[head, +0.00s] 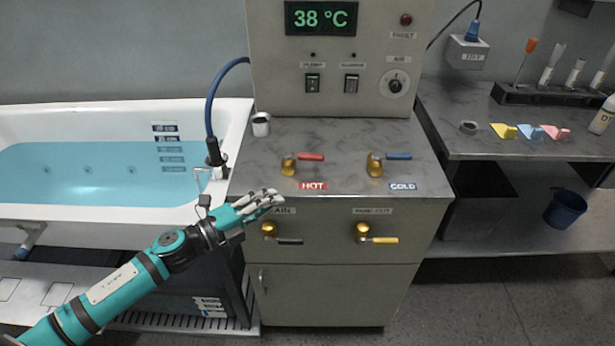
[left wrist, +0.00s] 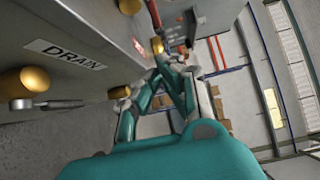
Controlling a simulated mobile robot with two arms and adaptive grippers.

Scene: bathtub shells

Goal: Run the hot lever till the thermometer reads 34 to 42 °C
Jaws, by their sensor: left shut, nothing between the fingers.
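The thermometer display (head: 320,18) on the grey panel reads 38 °C in green. The hot lever (head: 310,157) has a red handle on a brass base and points right, above the red HOT label (head: 313,186). My left gripper (head: 277,197) is shut and empty. In the head view it shows at the counter's front edge, below and left of the hot lever and apart from it. Its fingers also show in the left wrist view (left wrist: 172,80). My right gripper is in neither view.
The cold lever (head: 398,156) has a blue handle, right of the hot one. Black-handled (head: 290,241) and yellow-handled (head: 384,240) levers sit on the cabinet front below. The white bathtub (head: 100,213) at left holds blue water. A small cup (head: 260,125) stands on the counter.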

